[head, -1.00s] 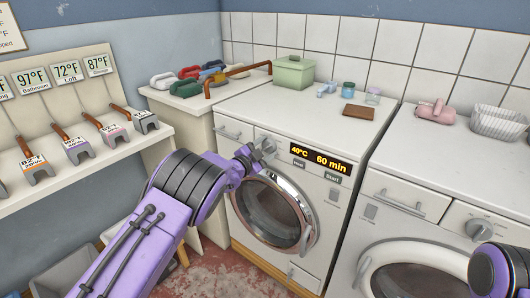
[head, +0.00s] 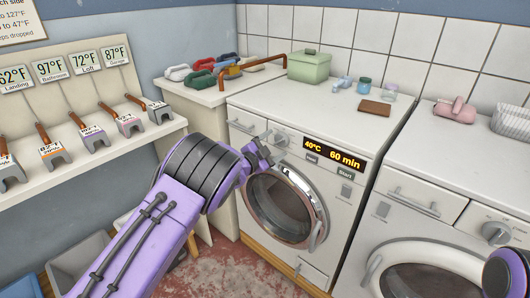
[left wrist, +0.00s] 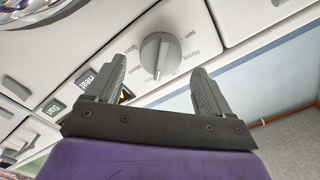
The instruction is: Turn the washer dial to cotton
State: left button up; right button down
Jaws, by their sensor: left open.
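The left washer (head: 335,220) has a round grey dial (head: 281,141) on its front panel, left of a lit display (head: 333,154) reading 40°C and 60 min. My left gripper (head: 261,154) is just left of and below the dial. In the left wrist view the dial (left wrist: 160,56) is ahead, between the lines of the two fingers of the open gripper (left wrist: 158,78), with a gap on each side. It does not look gripped. Small labels around the dial are partly legible, one reading like Wool; I cannot tell the setting. My right gripper is out of view.
The round door (head: 286,208) of the washer lies below the gripper. A second white machine (head: 440,215) stands at the right. A green box (head: 309,66) and a brown block (head: 374,108) are on top. A shelf (head: 90,160) with tagged tools is at the left.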

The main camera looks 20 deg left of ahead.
pick_arm(q)
jog(key=b+v, duration=0.1)
jog(key=v, duration=0.7)
